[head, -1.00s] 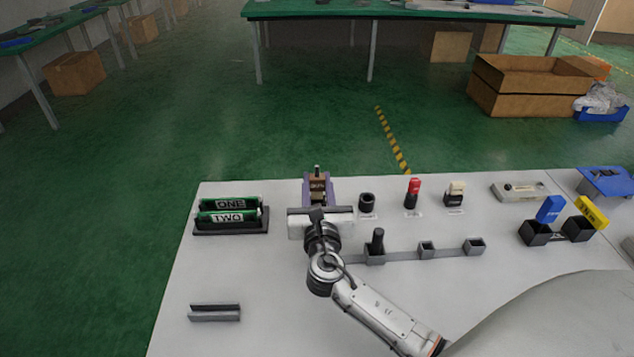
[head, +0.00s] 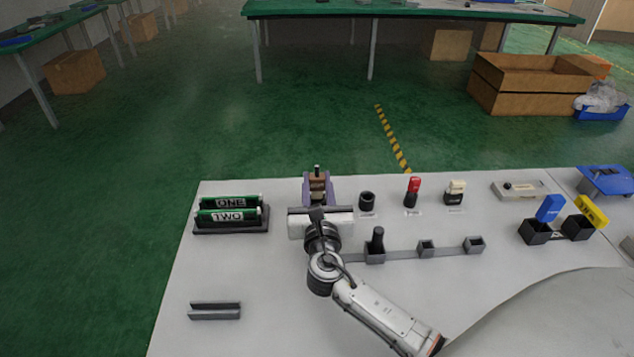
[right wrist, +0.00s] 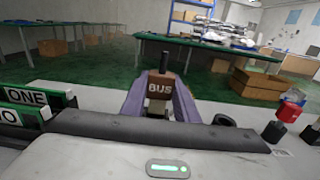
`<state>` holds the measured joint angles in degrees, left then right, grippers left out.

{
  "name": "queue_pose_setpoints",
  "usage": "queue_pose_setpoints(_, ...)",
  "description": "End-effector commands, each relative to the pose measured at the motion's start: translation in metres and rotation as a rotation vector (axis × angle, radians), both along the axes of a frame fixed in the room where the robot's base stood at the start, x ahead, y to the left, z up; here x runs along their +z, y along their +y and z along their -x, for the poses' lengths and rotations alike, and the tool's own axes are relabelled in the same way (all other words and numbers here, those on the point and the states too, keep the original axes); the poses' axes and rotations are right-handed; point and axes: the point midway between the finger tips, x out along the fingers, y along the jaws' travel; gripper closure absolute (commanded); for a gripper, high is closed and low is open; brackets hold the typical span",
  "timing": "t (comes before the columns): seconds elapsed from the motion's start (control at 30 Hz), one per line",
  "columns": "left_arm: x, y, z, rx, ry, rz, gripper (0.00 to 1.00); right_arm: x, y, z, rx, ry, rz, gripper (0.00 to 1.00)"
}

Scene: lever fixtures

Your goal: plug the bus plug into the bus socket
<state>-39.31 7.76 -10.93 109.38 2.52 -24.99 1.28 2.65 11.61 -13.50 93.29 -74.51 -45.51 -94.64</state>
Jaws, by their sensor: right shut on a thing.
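The bus plug (head: 317,179) is a brown block with a dark pin standing on its top. In the right wrist view the plug (right wrist: 161,86) shows the label BUS on the side facing the camera. My right gripper (head: 319,190) is at the table's far edge, with its purple fingers on both sides of the block, shut on it. I cannot make out a bus socket for certain; the gripper body hides the area just in front of the block. My left gripper is not in view.
A rack with cards ONE and TWO (head: 231,226) stands to the left. A black ring-shaped holder (head: 367,202), a red-topped part (head: 413,187) and a white-topped part (head: 455,190) stand to the right. A grey rail (head: 400,254) with small blocks lies nearer. The front left table is mostly clear.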

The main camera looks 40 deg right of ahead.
Motion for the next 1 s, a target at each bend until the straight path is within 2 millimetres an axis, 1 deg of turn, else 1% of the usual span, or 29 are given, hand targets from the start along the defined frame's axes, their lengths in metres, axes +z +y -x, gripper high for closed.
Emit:
queue_pose_setpoints(0.27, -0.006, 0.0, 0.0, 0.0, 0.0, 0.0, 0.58, -0.008, 0.0, 0.0, 0.0, 0.001, 0.001, 0.94)
queue_pose_setpoints(0.3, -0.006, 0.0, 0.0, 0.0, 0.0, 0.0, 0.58, -0.008, 0.0, 0.0, 0.0, 0.001, 0.001, 0.71)
queue_pose_setpoints(0.37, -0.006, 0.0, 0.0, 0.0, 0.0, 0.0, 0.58, -0.008, 0.0, 0.0, 0.0, 0.001, 0.001, 0.61)
queue_pose_setpoints(0.4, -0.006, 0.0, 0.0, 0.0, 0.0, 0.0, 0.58, -0.008, 0.0, 0.0, 0.0, 0.001, 0.0, 0.54)
queue_pose_setpoints(0.43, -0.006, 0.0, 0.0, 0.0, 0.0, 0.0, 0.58, -0.008, 0.0, 0.0, 0.0, 0.001, 0.0, 0.51)
queue_pose_setpoints(0.77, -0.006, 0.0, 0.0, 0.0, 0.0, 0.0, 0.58, -0.011, 0.002, 0.003, 0.001, 0.005, -0.002, 0.51)
queue_pose_setpoints(0.87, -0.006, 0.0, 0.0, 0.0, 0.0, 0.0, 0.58, -0.012, 0.008, 0.013, 0.003, 0.007, -0.002, 0.51)
queue_pose_setpoints(1.0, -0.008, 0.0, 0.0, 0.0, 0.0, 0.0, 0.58, -0.013, 0.022, 0.036, 0.003, 0.008, -0.005, 0.51)
